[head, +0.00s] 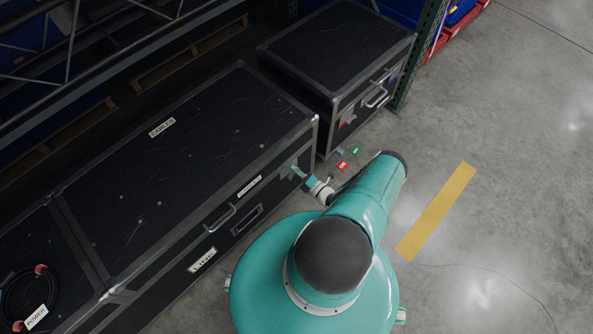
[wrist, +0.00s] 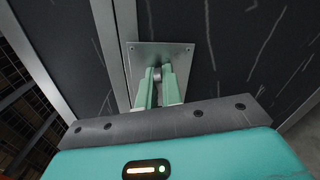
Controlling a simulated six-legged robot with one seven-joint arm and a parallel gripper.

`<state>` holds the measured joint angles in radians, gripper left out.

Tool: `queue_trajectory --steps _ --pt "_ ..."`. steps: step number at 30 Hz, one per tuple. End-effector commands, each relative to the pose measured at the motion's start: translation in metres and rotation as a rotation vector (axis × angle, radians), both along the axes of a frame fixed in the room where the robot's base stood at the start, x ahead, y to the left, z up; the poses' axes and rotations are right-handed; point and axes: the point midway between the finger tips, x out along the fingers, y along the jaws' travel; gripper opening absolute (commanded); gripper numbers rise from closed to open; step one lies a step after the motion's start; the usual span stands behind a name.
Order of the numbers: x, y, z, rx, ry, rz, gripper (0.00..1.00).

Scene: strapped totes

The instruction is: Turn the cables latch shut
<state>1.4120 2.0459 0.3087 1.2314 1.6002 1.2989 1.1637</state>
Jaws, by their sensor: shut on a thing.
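A long black case with metal edges (head: 190,150) carries a CABLES label (head: 162,127) on its lid. A metal latch plate (wrist: 184,52) is fixed to the front of the case. It shows in the head view near the case's right front end. My gripper (wrist: 159,80) is at this plate, its two mint fingers closed on the small round latch knob (wrist: 157,73) at the plate's middle. The fingers hide most of the knob, so I cannot tell its turn. In the head view my gripper (head: 301,174) reaches the case front from the right.
A second black case (head: 335,45) with a front handle stands behind, beside a green rack post (head: 418,55). Small red (head: 342,166) and green (head: 355,152) tags show near the cases. A coiled cable (head: 20,290) lies at lower left.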

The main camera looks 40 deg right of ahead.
Motion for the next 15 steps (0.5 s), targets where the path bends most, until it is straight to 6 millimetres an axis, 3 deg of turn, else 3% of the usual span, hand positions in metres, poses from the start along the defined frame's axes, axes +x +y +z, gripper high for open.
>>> queue_trajectory --steps 15 --pt "-0.0006 0.0016 -0.0051 0.252 0.011 0.002 0.0"
